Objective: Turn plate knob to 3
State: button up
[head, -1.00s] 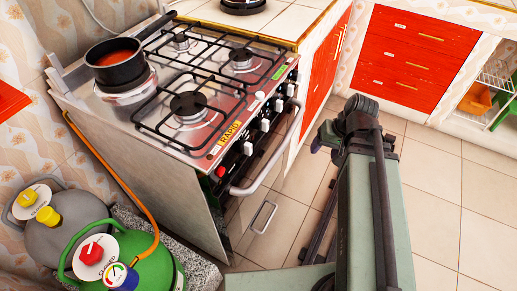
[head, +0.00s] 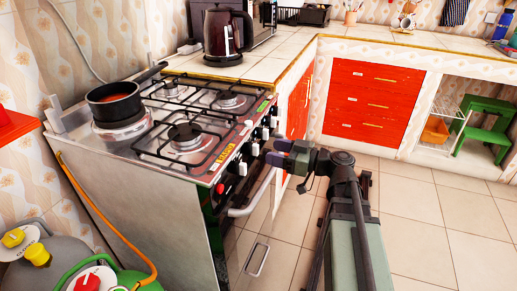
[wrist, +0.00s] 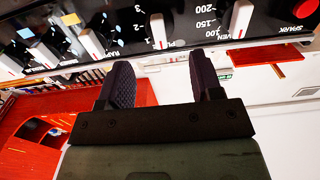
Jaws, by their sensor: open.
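The stove's control panel (wrist: 120,25) fills the top of the wrist view. A white knob (wrist: 158,32) with the printed numbers 1, 2 and 3 to its left and a partly hidden "PL" label looks like the plate knob. It stands roughly upright in the picture, just beyond the gap between my fingers. My gripper (wrist: 162,75) is open and empty, its two dark fingers apart and not visibly touching the knob. In the head view my gripper (head: 278,151) is at the stove's front, near the row of white knobs (head: 255,149). Which knob it faces is unclear there.
A second white knob (wrist: 241,18), by the oven scale, is to the right. Further knobs (wrist: 92,43) line the left. The oven handle (head: 252,196) juts out below the panel. A pot (head: 115,103) sits on the stove (head: 150,165). Floor to the right is clear.

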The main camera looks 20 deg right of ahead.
aim_at(258, 148)
jog(key=x, duration=0.5)
jog(key=shift+w+a, duration=0.1)
jog(key=shift+a, duration=0.2)
jog(key=shift+c, duration=0.3)
jog(key=c, duration=0.8)
